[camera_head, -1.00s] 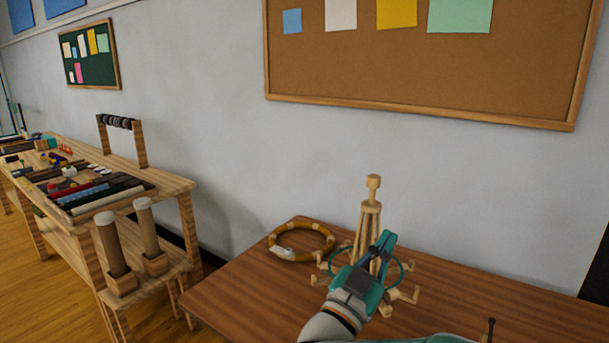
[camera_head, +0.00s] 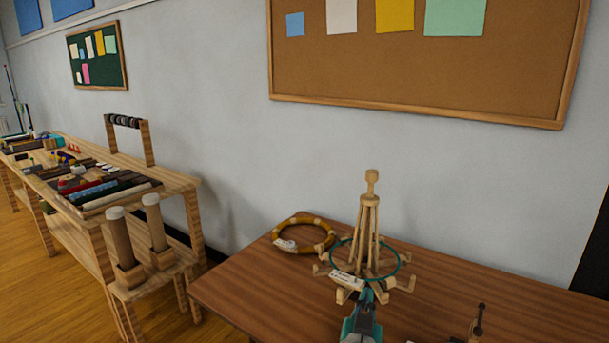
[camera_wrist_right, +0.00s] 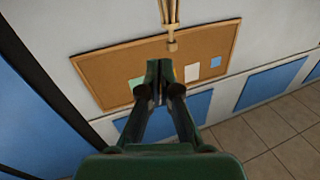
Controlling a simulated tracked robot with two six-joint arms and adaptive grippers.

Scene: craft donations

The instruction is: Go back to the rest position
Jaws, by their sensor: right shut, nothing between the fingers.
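My right gripper (camera_head: 367,296) is shut and empty, low in the head view, just in front of the wooden stand (camera_head: 369,225). Its closed fingers (camera_wrist_right: 160,70) also show in the right wrist view, with part of the stand (camera_wrist_right: 170,22) beyond them. A thin teal hoop (camera_head: 398,262) with a white tag (camera_head: 347,280) encircles the stand low down, around its legs. Whether the fingertips touch the stand's hooks or the tag is hard to tell. My left gripper is in neither view.
An amber ring (camera_head: 325,226) with pale bands lies on the brown table (camera_head: 250,290), left of the stand. A small dark upright piece (camera_head: 479,318) is at the front right. A wooden workbench (camera_head: 180,184) with craft goods stands left.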

